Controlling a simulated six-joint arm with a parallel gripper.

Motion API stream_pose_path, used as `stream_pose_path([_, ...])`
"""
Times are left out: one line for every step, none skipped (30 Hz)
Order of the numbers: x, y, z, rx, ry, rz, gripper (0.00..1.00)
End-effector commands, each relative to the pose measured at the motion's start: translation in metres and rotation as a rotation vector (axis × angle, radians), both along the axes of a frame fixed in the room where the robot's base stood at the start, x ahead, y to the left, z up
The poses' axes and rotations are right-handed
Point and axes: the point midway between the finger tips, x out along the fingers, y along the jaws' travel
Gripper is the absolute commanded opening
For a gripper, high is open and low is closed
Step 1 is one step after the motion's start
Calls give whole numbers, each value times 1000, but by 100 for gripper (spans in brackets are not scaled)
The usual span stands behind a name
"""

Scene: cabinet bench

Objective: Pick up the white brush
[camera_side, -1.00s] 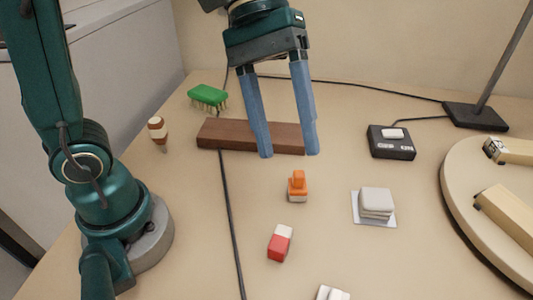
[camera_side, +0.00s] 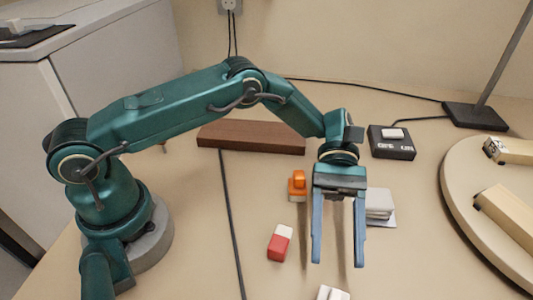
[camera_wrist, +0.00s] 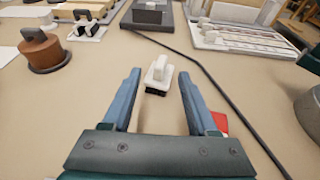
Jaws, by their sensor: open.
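The white brush (camera_wrist: 157,72) stands on the bench in the wrist view, white with a raised grip on top and dark bristles below. In the side view only its white top (camera_side: 331,293) shows, cut off by the bottom edge. My gripper (camera_side: 338,264) is open and empty, its blue fingers pointing down towards the brush. In the wrist view the brush appears in the gap between the fingertips (camera_wrist: 158,76), ahead of them. The height of the fingertips above the bench is hard to tell.
A red-and-white block (camera_side: 279,243) lies left of my fingers, an orange piece (camera_side: 298,187) behind it. A white stack (camera_side: 379,204) is partly behind my gripper. A cable (camera_wrist: 203,70) runs right of the brush. A brown round block (camera_wrist: 40,50) stands farther off at left.

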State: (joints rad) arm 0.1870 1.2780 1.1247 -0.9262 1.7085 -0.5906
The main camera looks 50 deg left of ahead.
Motion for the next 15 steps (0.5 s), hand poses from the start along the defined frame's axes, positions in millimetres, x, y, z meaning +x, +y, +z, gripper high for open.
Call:
stream_pose_path([-3, -1, -3, 2, 10, -3, 59])
stream_pose_path([-4, -3, -4, 3, 12, -4, 59])
stream_pose_path([-6, -5, -5, 3, 14, -5, 59])
stream_pose_path([-8, -6, -5, 2, 13, -5, 59])
stream_pose_path([-10, -8, -6, 1, 13, -5, 59])
stream_pose_path([-13, -11, -7, 1, 13, -5, 59])
stream_pose_path([-15, -13, -8, 2, 12, -6, 59])
stream_pose_path([-18, -15, -9, 3, 13, -7, 59])
stream_pose_path([-20, -18, -10, 4, 13, -6, 59])
stream_pose_path([-23, -20, -11, 3, 12, -7, 59])
stream_pose_path([-26, -23, -12, 3, 12, -7, 59])
stream_pose_path([-28, -26, -13, 3, 12, -6, 59])
stream_pose_path([-31, -28, -14, 2, 12, -6, 59])
stream_pose_path([-32, -30, -15, 2, 11, -7, 59])
stream_pose_path([-34, -32, -16, 2, 11, -6, 59])
